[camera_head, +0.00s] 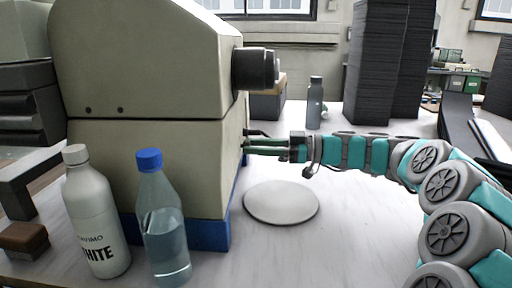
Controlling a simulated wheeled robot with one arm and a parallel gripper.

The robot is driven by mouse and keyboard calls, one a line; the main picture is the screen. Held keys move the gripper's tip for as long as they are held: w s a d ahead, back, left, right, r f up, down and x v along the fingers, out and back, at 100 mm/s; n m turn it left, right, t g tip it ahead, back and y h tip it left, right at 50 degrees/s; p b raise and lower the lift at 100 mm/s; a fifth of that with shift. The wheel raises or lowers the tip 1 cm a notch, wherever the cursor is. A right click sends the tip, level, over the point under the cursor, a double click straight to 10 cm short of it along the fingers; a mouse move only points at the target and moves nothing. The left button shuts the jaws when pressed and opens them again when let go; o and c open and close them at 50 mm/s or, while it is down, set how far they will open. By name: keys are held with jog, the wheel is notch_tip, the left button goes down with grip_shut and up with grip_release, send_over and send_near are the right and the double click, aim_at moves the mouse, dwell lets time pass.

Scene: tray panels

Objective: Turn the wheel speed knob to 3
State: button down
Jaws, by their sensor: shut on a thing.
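A large beige machine (145,60) with a blue base stands on the left. My gripper (250,142) reaches in from the right, level, with its fingertips at the machine's right side face. It is shut on a small part there, in the place of the wheel speed knob. The knob itself is mostly hidden by the fingers and the edge of the machine. Its scale and setting cannot be read from this view.
A black cylinder (254,68) juts from the machine above my gripper. A round white disc (281,202) lies below it. A white bottle (95,215) and a blue-capped bottle (162,220) stand in front. A grey bottle (315,103) and dark stacks (374,65) are behind.

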jog(key=m, duration=2.2)
jog(key=shift+w+m+g, duration=0.15)
jog(key=shift+m+g, duration=0.25)
jog(key=shift+m, duration=0.3)
jog(key=c, duration=0.6)
grip_release()
jog(key=d, duration=0.8)
jog(key=shift+r, duration=0.1)
